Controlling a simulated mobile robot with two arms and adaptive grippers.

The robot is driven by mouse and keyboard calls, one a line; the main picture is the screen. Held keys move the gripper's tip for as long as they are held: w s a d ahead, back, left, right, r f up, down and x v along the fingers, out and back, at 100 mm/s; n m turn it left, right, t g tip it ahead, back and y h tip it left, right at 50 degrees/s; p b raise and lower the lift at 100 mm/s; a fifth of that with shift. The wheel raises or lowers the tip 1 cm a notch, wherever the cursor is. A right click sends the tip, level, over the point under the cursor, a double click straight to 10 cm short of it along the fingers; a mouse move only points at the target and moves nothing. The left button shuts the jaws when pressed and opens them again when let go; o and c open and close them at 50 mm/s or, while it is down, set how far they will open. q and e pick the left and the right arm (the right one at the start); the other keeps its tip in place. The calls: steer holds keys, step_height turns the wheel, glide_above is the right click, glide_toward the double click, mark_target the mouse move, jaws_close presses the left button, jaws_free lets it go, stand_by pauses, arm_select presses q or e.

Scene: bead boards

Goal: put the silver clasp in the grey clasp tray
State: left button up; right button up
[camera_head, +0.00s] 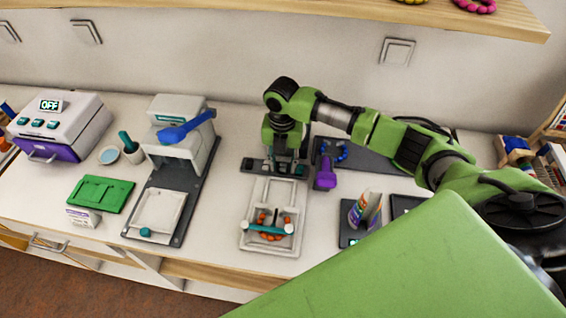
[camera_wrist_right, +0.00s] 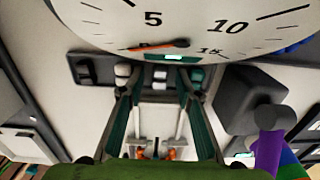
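My right gripper (camera_head: 284,168) points down from the green arm over the dark grey tray (camera_head: 250,165) behind the white board (camera_head: 246,238). The dark tray with small compartments shows beyond the fingers in that view (camera_wrist_right: 74,70). My left gripper is not in view.
A white press (camera_head: 180,140) and green mat (camera_head: 101,194) stand left. A numbered dial (camera_wrist_right: 190,22) fills the wrist view's top.

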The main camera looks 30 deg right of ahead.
mark_target(282, 167)
steer(key=shift+r, duration=0.1)
step_height(282, 167, up, 12)
steer(key=b, duration=0.1)
stand_by(0.4)
steer(key=shift+r, duration=0.15)
